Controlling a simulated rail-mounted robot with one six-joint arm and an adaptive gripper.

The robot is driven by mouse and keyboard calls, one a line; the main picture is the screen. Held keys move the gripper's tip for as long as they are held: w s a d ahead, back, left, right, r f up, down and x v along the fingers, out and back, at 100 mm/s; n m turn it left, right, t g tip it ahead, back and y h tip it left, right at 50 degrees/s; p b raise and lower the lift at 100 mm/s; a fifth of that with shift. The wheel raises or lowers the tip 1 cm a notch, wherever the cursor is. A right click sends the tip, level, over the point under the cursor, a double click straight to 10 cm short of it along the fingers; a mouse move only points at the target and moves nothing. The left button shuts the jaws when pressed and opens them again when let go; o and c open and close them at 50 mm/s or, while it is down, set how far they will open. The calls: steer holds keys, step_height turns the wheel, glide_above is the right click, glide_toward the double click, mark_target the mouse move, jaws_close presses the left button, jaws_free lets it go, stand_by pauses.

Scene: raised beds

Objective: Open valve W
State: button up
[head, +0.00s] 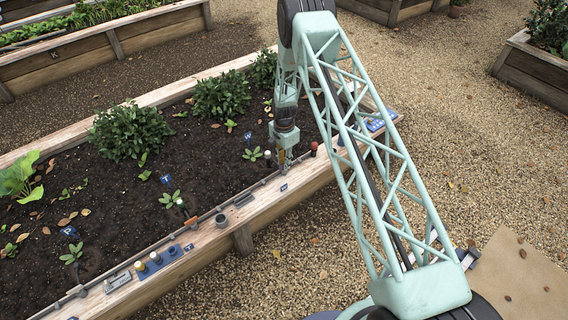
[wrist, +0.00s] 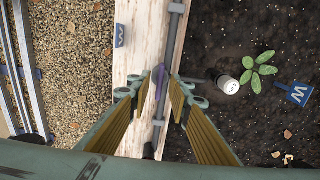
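Valve W is on the grey pipe (wrist: 175,35) along the bed's plank edge. Its purple lever (wrist: 160,82) shows in the wrist view, lying roughly along the pipe. A small W plate (wrist: 120,36) is on the plank nearby. My gripper (wrist: 167,88) is open, with one finger on each side of the lever and pipe; contact cannot be told. In the head view my gripper (head: 284,164) points down at the plank edge and hides the valve. A blue W marker (wrist: 297,93) stands in the soil by a seedling (wrist: 258,72); the marker also shows in the head view (head: 248,137).
A white-topped post (wrist: 229,85) stands in the soil close to the right finger. A red-topped post (head: 314,148) is just right of my gripper in the head view. An orange lever (head: 190,221) and a grey cup (head: 221,219) are farther left along the plank.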

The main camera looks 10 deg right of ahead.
steer(key=shift+c, duration=0.5)
jaws_close()
steer(key=shift+n, duration=0.4)
steer(key=n+b, duration=0.1)
steer(key=n, duration=0.1)
steer(key=shift+n, duration=0.4)
steer(key=n+b, duration=0.1)
steer(key=n, duration=0.3)
steer(key=shift+n, duration=0.3)
steer(key=n, duration=0.5)
steer(key=shift+b, duration=0.35)
steer(key=shift+n, duration=2.3)
